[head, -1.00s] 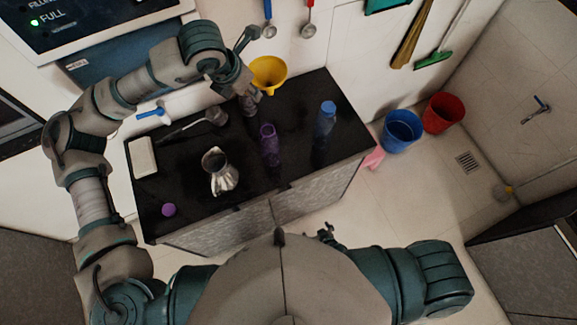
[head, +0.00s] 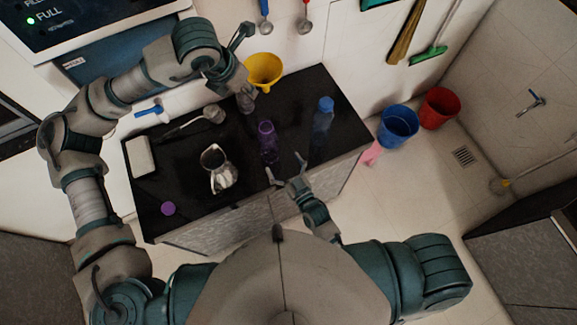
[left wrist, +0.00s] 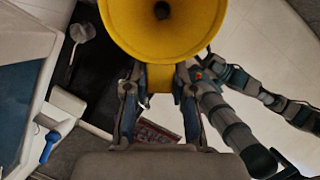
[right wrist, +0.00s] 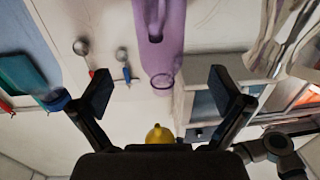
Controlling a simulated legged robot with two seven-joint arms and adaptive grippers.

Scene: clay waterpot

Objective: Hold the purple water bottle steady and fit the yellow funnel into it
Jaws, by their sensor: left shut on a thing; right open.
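The purple water bottle (head: 267,135) stands upright on the black counter and looks open at the top. It also shows, upside down, in the right wrist view (right wrist: 160,45). The yellow funnel (head: 264,68) is held above the counter's back edge, its wide mouth showing in the left wrist view (left wrist: 165,22). My left gripper (head: 252,88) is shut on the funnel's edge. My right gripper (head: 286,172) is open and empty at the counter's front edge, in front of the bottle and apart from it. The bottle lies beyond its spread fingers (right wrist: 160,95).
A blue bottle (head: 322,120) stands right of the purple one. A shiny metallic-looking pitcher (head: 219,172) stands to its left. A purple lid (head: 168,208) lies at the front left. A pale block (head: 140,156) and a ladle (head: 211,114) lie on the left side.

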